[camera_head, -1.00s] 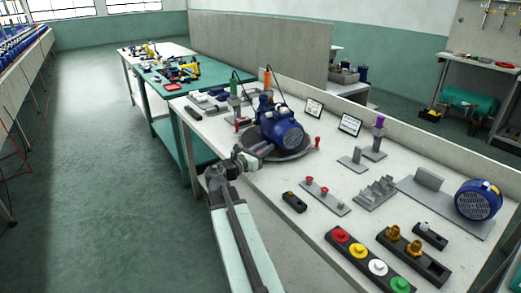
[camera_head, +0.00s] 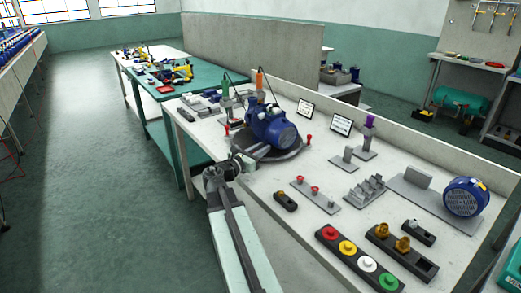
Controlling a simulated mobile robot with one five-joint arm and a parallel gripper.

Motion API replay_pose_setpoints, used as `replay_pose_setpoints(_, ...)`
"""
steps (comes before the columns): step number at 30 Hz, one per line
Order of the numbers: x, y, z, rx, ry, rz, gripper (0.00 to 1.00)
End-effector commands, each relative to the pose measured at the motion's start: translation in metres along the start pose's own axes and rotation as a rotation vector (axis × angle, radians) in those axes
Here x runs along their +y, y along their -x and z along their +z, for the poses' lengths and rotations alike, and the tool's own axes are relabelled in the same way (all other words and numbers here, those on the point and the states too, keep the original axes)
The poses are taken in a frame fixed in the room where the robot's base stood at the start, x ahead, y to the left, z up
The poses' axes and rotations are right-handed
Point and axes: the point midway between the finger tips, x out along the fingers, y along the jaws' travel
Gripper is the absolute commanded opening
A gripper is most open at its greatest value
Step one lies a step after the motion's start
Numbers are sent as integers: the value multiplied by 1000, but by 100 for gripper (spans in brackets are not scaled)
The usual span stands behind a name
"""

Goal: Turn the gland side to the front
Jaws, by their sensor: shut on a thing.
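The blue pump (camera_head: 271,129) stands on a round dark grey turntable (camera_head: 268,156) on the white bench. Its ribbed, rounded motor end faces front right. Red knobs stand at the turntable's right edge (camera_head: 308,139) and left edge (camera_head: 227,128). My gripper (camera_head: 244,163) is at the turntable's front left edge, below the pump. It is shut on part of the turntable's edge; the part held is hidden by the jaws. The gland side cannot be made out at this size.
The white bench (camera_head: 245,191) holds a button strip (camera_head: 357,258), a grey stepped block (camera_head: 366,190), a dark tray with brass parts (camera_head: 405,253) and a separate blue motor (camera_head: 465,197). Two small signs stand behind the turntable. The floor (camera_head: 95,200) on the left is clear.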

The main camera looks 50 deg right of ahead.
Motion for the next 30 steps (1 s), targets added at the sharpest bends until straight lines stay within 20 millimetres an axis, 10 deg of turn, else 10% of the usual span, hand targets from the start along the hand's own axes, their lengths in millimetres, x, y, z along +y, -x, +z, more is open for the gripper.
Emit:
replay_pose_setpoints(6,2,1,-1,3,-2,4,0)
replay_pose_setpoints(7,2,1,-1,3,-2,4,25)
replay_pose_setpoints(9,2,1,-1,3,-2,4,41)
replay_pose_setpoints(21,2,5,-1,1,-1,5,41)
replay_pose_setpoints(30,0,59,-1,2,-1,7,41)
